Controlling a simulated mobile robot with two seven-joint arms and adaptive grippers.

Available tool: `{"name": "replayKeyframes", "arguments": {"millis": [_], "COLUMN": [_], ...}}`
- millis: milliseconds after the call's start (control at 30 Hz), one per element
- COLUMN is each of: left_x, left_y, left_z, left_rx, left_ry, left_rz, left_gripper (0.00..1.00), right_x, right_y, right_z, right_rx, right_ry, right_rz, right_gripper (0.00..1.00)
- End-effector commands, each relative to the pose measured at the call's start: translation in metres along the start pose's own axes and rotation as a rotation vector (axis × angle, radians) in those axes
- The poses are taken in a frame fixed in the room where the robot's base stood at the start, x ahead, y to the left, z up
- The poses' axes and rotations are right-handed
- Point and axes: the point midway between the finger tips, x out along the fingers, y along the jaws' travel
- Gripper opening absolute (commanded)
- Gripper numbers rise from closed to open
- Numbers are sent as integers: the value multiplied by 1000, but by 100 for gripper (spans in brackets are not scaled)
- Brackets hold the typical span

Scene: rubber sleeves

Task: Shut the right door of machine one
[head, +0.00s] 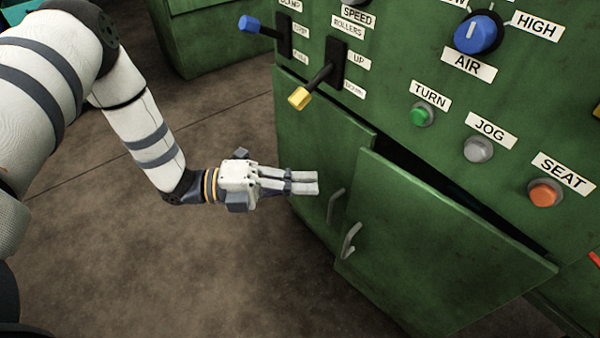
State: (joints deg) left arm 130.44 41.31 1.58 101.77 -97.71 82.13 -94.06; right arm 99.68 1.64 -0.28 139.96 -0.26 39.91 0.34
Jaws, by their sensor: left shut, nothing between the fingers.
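The machine is a green cabinet with a control panel (400,70) above two doors. The right door (430,250) stands ajar, with a dark gap along its top edge. Its grey handle (350,241) is near its left edge. The left door (315,150) looks closed, with its own grey handle (335,205). My left gripper (317,183) is shut and empty. It points right, in front of the left door and a little up and left of the two handles. I cannot tell whether it touches the door. My right gripper is not in view.
A blue-knobbed lever (250,24) and a yellow-knobbed lever (300,98) stick out above the left door. A blue dial (478,33) and green, grey and orange buttons sit on the panel. Another green cabinet (215,40) stands behind. The brown floor (200,270) is clear.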

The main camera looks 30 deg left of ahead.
Motion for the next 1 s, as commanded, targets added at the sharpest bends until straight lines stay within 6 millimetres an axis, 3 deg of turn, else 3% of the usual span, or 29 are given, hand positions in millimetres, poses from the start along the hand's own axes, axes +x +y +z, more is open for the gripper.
{"name": "replayKeyframes", "arguments": {"millis": [267,400,1000], "left_x": [62,78,95], "left_y": [1,2,2], "left_z": [-1,16,34], "left_rx": [-1,2,3], "left_ry": [3,-1,1], "left_rz": [0,2,3], "left_gripper": [0,0,0], "right_x": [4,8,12], "right_y": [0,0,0], "right_z": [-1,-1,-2], "right_rx": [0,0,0], "right_ry": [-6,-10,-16], "right_rz": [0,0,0], "right_gripper": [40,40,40]}}
